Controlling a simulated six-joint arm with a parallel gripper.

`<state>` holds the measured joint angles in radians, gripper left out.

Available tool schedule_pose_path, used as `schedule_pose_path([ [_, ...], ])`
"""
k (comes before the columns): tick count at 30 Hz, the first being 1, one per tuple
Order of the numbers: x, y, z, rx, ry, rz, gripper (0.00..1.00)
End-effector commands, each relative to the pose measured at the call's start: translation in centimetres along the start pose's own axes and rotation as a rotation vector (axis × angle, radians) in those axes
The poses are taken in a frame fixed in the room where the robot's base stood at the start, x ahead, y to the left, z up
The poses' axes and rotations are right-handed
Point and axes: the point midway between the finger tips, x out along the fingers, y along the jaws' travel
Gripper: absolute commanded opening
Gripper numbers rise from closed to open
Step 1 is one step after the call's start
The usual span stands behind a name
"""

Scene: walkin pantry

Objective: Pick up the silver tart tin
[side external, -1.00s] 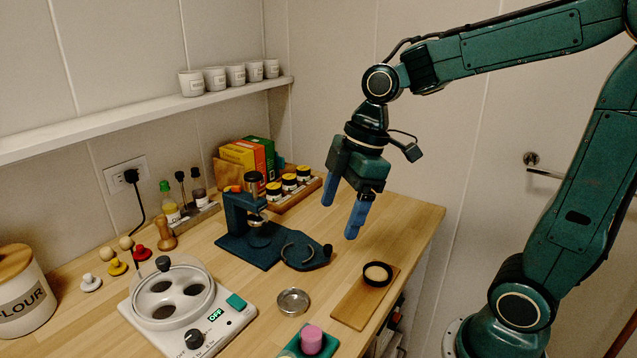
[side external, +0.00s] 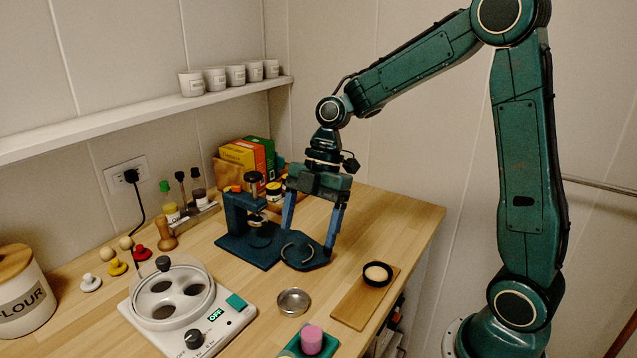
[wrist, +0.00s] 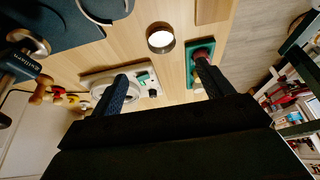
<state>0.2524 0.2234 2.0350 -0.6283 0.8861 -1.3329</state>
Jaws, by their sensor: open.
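The silver tart tin (side external: 293,302) is a small, shallow round tin on the wooden counter, between the white appliance and the wooden board. In the wrist view the tin (wrist: 160,38) shows at the top, beyond and roughly between my fingertips. My gripper (side external: 308,242) points down with its blue fingers spread and empty. It is above the counter, behind the tin and over the dark blue machine's round base. The wrist view shows both fingers of my gripper (wrist: 162,70) apart, with nothing between them.
The white appliance (side external: 235,320) stands left of the tin. A green holder with a pink cylinder (side external: 312,339) is in front. A wooden board (side external: 352,310) with a black-rimmed round dish (side external: 377,274) lies right. The dark blue machine (side external: 236,215) stands behind the tin.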

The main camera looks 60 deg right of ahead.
Motion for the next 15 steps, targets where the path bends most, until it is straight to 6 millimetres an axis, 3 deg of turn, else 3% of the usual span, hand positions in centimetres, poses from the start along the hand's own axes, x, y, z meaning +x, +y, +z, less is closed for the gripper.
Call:
schedule_pose_path([
  [15,6.7,-0.1,0.0,0.002,0.000,-0.004,0.79],
])
